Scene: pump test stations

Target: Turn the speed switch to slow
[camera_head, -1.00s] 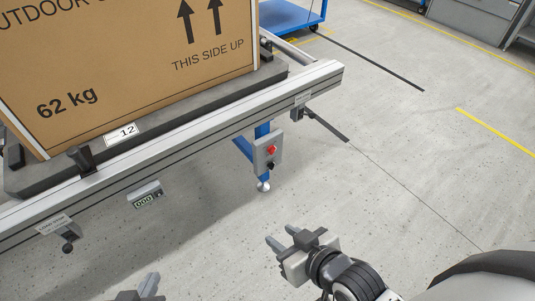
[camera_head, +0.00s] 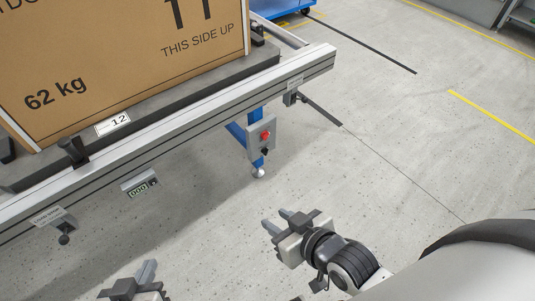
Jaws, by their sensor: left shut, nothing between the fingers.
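A grey control box (camera_head: 261,136) with a red button and a small black knob below it hangs under the conveyor rail. A small display unit (camera_head: 140,182) reading 000, with a dark knob beside the digits, hangs further left. Another black knob (camera_head: 64,239) sits below a label on the rail at far left. I cannot tell which control is the speed switch; its lettering is too small to read. My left gripper (camera_head: 147,268) is shut and empty at the bottom edge, in front of the rail. My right gripper (camera_head: 276,220) is open and empty, apart from the control box.
A large cardboard box (camera_head: 120,60) marked 62 kg stands on a dark platform on the conveyor (camera_head: 200,107). A small dark fitting (camera_head: 290,98) hangs under the rail's right end. The floor (camera_head: 400,150) to the right is clear. A blue cart (camera_head: 285,8) stands behind.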

